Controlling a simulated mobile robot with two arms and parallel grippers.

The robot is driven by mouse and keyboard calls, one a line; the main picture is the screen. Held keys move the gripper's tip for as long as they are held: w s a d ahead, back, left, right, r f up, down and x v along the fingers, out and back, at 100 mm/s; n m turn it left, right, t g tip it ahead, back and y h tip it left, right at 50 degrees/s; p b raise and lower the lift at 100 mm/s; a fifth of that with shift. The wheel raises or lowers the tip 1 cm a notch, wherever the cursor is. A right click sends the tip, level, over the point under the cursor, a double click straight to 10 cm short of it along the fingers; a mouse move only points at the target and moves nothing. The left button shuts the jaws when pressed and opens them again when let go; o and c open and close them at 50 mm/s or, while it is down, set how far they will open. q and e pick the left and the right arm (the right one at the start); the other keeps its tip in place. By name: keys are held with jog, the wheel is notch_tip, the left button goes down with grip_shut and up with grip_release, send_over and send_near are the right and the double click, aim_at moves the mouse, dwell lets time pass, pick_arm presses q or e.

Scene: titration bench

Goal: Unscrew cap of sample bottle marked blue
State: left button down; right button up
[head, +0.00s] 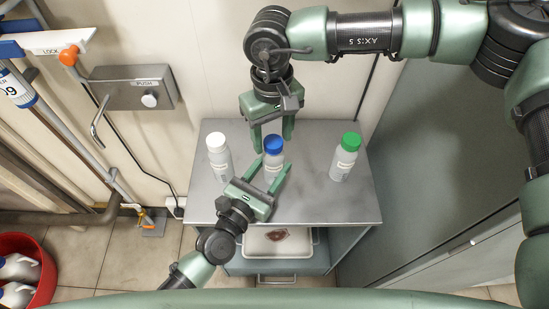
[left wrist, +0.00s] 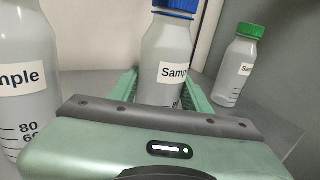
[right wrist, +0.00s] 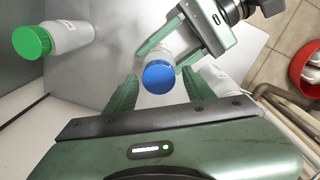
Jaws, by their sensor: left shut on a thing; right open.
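The blue-capped sample bottle (head: 272,167) stands upright in the middle of the grey bench top. Its blue cap (right wrist: 158,76) shows in the right wrist view. My left gripper (head: 267,177) is shut on the bottle's body from the front, with a finger on either side of its label, as the left wrist view (left wrist: 166,92) also shows. My right gripper (head: 272,145) comes from above and behind. Its fingers (right wrist: 152,92) are open, spread wide around the region of the blue cap and apart from it.
A white-capped bottle (head: 219,157) stands to the left and a green-capped bottle (head: 345,158) to the right on the bench top (head: 315,205). A tray (head: 290,243) sits on the shelf below. A red bucket (head: 45,275) is on the floor at left.

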jog(key=m, duration=0.3)
jog(key=shift+d+f, duration=0.1)
jog(key=shift+f, duration=0.1)
jog(key=m, duration=0.4)
jog(key=shift+m, duration=0.4)
jog(key=m, duration=0.7)
grip_shut()
jog(key=n, duration=0.8)
jog(key=shift+n, duration=0.3)
jog(key=n, duration=0.4)
jog(key=shift+n, duration=0.3)
jog(key=n, duration=0.4)
jog(key=shift+d, duration=0.1)
